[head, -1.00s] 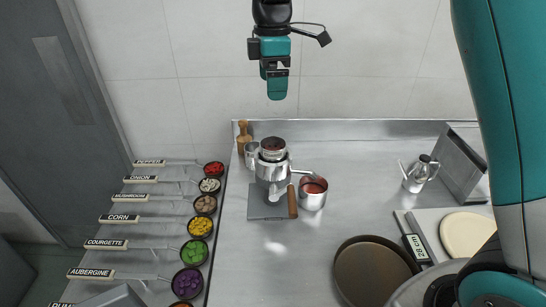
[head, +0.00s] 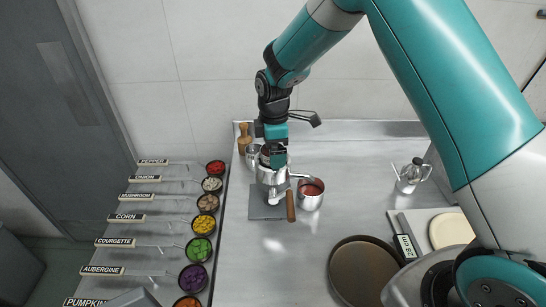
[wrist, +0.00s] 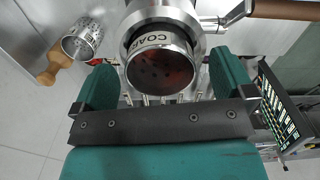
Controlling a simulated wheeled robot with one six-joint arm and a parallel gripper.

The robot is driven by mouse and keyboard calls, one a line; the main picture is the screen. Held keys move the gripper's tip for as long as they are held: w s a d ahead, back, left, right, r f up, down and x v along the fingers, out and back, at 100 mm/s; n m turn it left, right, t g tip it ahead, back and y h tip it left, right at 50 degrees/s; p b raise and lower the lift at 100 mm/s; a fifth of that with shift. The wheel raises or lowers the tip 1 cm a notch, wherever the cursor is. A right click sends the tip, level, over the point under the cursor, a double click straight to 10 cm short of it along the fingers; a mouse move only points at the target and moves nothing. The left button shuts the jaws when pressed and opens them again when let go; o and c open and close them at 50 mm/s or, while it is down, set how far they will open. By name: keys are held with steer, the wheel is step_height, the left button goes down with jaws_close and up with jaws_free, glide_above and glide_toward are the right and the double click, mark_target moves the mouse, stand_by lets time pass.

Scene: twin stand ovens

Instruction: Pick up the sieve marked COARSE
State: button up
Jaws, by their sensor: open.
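The sieve marked COARSE is a short metal cylinder with a white lettered band, of which "COAR" can be read in the wrist view (wrist: 160,64). It sits in the top of a metal holder (head: 270,177) with a side handle of brown wood, over a dark square mat (head: 258,208). My gripper (head: 278,162) is low over the sieve and hides part of it in the head view. In the wrist view my gripper (wrist: 164,82) has its teal fingers apart, one on each side of the sieve. Contact cannot be told.
A metal cup of red sauce (head: 311,192) is just right. Labelled ingredient bowls (head: 202,223) line the left edge. A dark pan (head: 362,270) lies front right. Steel counter between is clear.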

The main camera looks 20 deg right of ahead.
steer(key=shift+f, duration=0.6)
steer(key=c, duration=1)
steer(key=shift+c, duration=0.2)
steer(key=shift+r, duration=0.1)
